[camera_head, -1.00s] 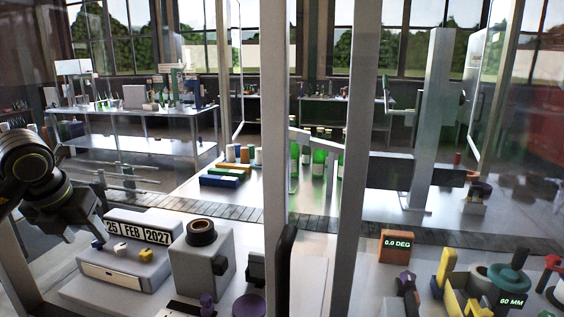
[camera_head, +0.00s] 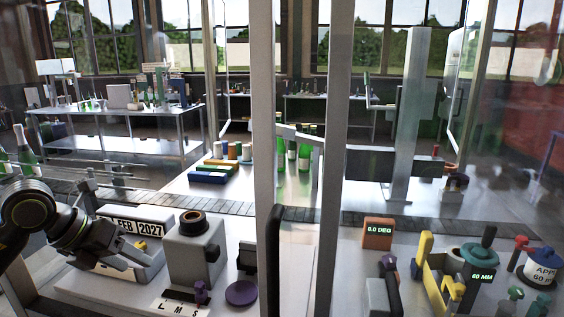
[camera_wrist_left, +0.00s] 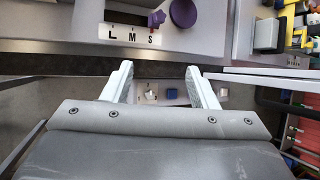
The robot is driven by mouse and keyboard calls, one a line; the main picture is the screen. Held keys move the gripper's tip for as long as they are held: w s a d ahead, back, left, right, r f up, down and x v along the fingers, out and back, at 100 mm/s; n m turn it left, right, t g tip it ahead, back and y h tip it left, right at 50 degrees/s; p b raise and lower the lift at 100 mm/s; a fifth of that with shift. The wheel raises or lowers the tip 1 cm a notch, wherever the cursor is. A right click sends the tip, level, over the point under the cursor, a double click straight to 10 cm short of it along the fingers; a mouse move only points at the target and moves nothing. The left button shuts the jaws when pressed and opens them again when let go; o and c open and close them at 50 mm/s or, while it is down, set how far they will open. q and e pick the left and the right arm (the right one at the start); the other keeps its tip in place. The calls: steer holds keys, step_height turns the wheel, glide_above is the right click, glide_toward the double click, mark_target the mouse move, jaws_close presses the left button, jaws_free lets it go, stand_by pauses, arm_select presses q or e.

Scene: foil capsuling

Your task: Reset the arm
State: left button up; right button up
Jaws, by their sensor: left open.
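My left gripper (camera_head: 138,256) comes in from the left in the head view. It is open and in front of the grey date unit (camera_head: 150,217), hiding part of its display; "FEB 2027" still shows. In the left wrist view the two pale fingers (camera_wrist_left: 162,82) are spread apart with nothing held between them. My right gripper is not in view.
A grey unit with a dark round top (camera_head: 194,242) stands right of the gripper, close to a purple disc (camera_head: 241,292). An L M S label (camera_wrist_left: 130,36) lies ahead in the wrist view. Upright metal posts (camera_head: 332,150) cross the view. A conveyor (camera_head: 225,207) runs behind.

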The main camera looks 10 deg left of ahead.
arm_select(q)
steer(key=s+d+r+n+t+h, duration=0.1)
steer(key=s+d+r+t+h, duration=0.15)
steer(key=d+h, duration=1)
steer(key=a+r+n+t+y, duration=0.1)
steer(key=a+n+t+y, duration=0.3)
steer(key=n+t, duration=0.8)
steer(key=s+a+f+n+g+y, duration=0.2)
steer(key=a+f+n+y, duration=0.4)
steer(key=f+n+y, duration=0.35)
steer(key=s+a+f+n+g+y, duration=0.25)
steer(key=a+f+n+y, duration=0.25)
steer(key=f+n+y, duration=0.5)
steer(key=s+d+f+n+g+h, duration=0.25)
steer(key=s+f+g, duration=0.4)
steer(key=s, duration=0.35)
steer(key=s+d+f+n+g+h, duration=0.2)
steer(key=s+d+f+g, duration=0.25)
steer(key=s+f, duration=0.45)
step_height(320, 180, down, 23)
steer(key=a+g, duration=0.2)
steer(key=s+f+g, duration=0.1)
steer(key=s+f, duration=1.5)
steer(key=f, duration=0.1)
steer(key=shift+d+h, duration=0.35)
steer(key=shift+d, duration=0.1)
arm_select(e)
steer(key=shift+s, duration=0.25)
